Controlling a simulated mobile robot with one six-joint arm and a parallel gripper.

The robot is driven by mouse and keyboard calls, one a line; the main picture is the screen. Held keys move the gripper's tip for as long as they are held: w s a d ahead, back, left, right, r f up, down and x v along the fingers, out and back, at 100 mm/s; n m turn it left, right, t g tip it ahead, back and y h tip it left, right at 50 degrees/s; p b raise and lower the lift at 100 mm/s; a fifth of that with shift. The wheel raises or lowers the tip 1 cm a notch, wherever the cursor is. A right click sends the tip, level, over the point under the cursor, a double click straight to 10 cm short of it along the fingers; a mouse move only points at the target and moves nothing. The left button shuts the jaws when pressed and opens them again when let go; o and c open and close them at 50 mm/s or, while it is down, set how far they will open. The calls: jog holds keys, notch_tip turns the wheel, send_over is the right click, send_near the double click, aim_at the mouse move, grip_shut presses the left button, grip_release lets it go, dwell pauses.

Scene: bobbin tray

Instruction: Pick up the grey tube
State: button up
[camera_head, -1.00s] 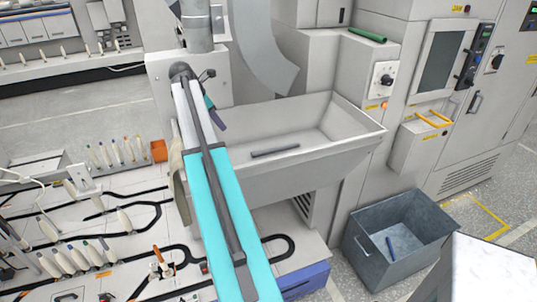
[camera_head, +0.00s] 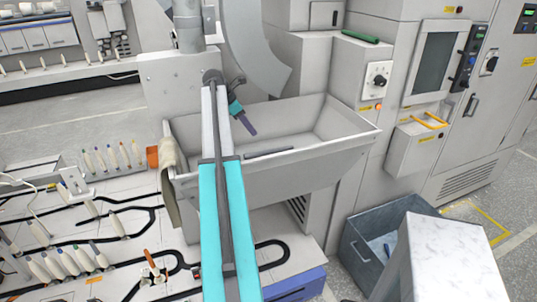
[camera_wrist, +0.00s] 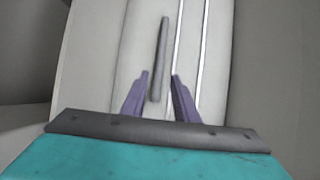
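The grey tube (camera_head: 268,153) lies on the floor of the light grey tray (camera_head: 345,155), partly hidden by the tray's front rim in the head view. It also shows in the wrist view (camera_wrist: 161,55), lying nearly lengthwise ahead of my gripper. My gripper (camera_head: 250,130) is over the left part of the tray, to the left of and above the tube. In the wrist view my gripper (camera_wrist: 158,78) is open, with its two purple fingers apart and the near end of the tube appearing between them. I cannot tell the exact height between fingers and tube.
A green tube (camera_head: 360,36) lies on the machine ledge behind the tray. A curved chute (camera_head: 258,55) hangs over the tray's back. Several bobbins stand at left.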

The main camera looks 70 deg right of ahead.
jog(key=shift+s+d, duration=0.1)
jog(key=shift+s, duration=0.1)
jog(key=p, duration=0.2)
send_near(269, 152)
jog(key=shift+s+d+f, duration=0.25)
jog(key=shift+d+f, duration=0.65)
jog(key=shift+f, duration=0.25)
jog(key=shift+s+f, duration=0.1)
jog(key=shift+p+x, duration=0.85)
jog(key=shift+x, duration=0.15)
jog(key=shift+p+x, duration=0.45)
jog(key=shift+x, duration=1.05)
grip_shut()
